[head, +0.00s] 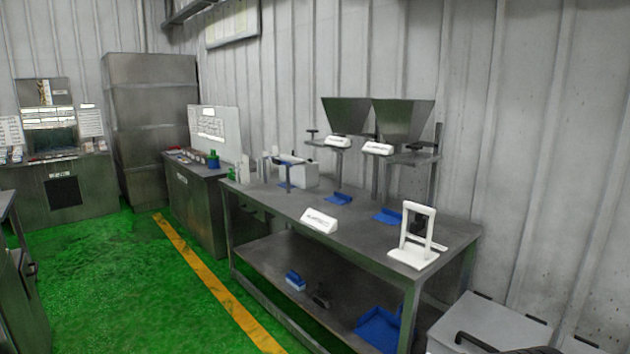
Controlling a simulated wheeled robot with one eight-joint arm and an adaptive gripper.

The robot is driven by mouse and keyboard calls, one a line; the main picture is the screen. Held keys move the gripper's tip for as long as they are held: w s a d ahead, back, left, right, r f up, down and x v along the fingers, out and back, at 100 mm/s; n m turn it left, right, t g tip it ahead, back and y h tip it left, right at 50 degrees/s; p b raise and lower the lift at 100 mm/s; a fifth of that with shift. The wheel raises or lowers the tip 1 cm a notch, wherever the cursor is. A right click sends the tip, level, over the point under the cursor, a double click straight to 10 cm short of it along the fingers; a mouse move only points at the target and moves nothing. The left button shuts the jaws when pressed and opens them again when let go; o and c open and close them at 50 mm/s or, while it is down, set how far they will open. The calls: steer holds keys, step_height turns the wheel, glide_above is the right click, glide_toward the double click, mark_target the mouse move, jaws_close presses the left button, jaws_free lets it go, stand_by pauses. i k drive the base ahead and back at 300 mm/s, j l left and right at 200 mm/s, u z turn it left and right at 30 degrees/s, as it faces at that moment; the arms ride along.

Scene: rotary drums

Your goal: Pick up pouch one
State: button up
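I cannot make out any pouch labelled one in the head view. The grey metal workbench (270,208) stands along the wall, with blue scoops (388,216) and a white sign (319,220) on its top. Two dark hoppers (402,122) stand on stands at its back. Small items on the far counter (197,172) are too small to tell apart. My gripper is not in view.
A white frame stand (412,238) is at the bench's near end. A blue dustpan (379,328) and brushes lie on the lower shelf. A grey bin (490,322) is at lower right. Green floor (110,270) with a yellow line (205,275) is clear at left.

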mark_target(242, 167)
steer(key=i+j+z, duration=0.15)
steer(key=i, duration=0.25)
steer(key=i+j+z, duration=0.15)
steer(key=i+j, duration=0.15)
steer(key=i, duration=0.1)
